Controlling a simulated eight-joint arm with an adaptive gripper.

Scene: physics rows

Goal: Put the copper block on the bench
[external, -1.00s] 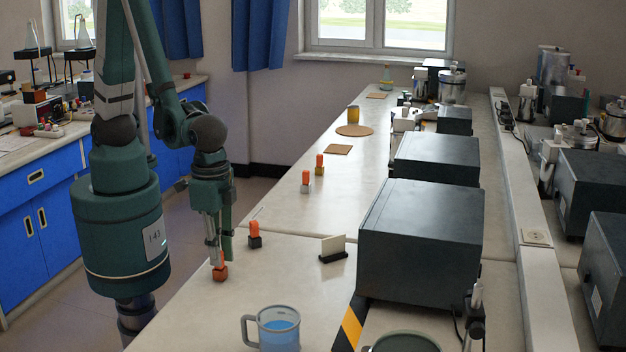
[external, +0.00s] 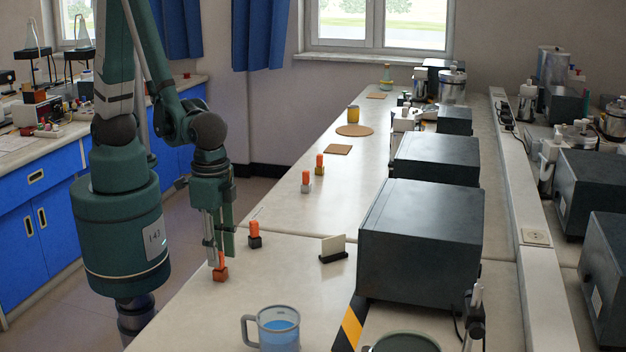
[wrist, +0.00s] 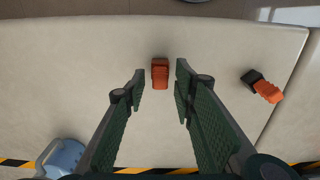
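The copper block (external: 220,274) stands on the near left part of the bench (external: 290,212), with an orange grip on top. My gripper (external: 219,258) points down over it and is open. In the wrist view the copper block (wrist: 160,74) shows between the two spread fingertips (wrist: 160,80), with a gap on each side. I cannot tell how far the tips are above or around its grip. The block rests on the bench and is not held.
A black block with an orange grip (external: 254,235) stands close by on the right. Two similar blocks (external: 306,182) (external: 319,165) stand farther back. A small card in a holder (external: 333,248), a mug of blue liquid (external: 277,328) and a dark box (external: 420,240) are also on the bench.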

